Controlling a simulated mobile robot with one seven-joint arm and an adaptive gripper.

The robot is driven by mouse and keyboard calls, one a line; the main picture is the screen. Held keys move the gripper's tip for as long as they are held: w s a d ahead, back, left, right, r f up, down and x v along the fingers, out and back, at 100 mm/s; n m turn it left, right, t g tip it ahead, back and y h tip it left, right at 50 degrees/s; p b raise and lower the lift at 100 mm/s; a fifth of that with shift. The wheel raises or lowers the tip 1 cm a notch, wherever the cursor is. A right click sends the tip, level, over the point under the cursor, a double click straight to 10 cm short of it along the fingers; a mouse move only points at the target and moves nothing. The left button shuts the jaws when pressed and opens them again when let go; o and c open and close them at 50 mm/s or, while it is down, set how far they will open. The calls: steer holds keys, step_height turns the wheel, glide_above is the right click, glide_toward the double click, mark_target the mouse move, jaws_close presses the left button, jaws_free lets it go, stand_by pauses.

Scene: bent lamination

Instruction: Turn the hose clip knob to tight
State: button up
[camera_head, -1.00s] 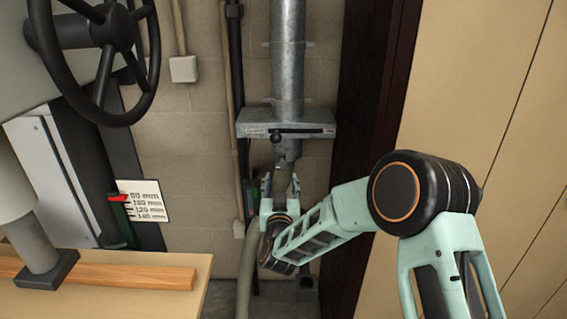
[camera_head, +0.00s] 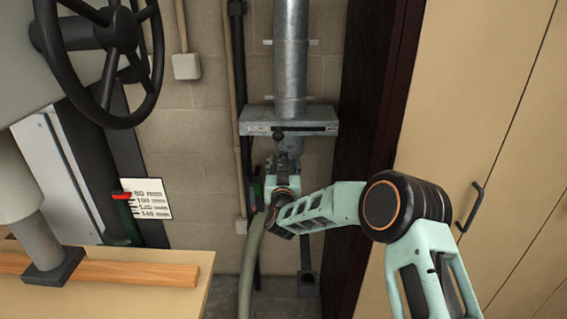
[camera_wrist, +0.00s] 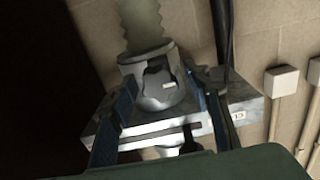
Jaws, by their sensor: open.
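In the wrist view a pale ribbed hose (camera_wrist: 141,20) runs into a grey collar. On the collar is a rounded grey knob (camera_wrist: 160,95) with a small white mark, which looks like the hose clip knob. My gripper (camera_wrist: 160,88) is open, with one blue finger on each side of the knob; I cannot tell whether either touches it. In the head view my gripper (camera_head: 282,162) is just below the metal gate box on the duct and hides the clip and the hose end. The hose (camera_head: 249,270) shows hanging below it.
The metal gate box (camera_head: 317,120) with a black slider handle (camera_head: 278,135) is right above my gripper. A metal duct (camera_head: 290,60) rises from it. A wooden bench (camera_head: 140,297) and a handwheel machine (camera_head: 112,30) stand left; a tan cabinet (camera_head: 470,110) stands right.

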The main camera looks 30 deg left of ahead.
steer(key=c, duration=1.2)
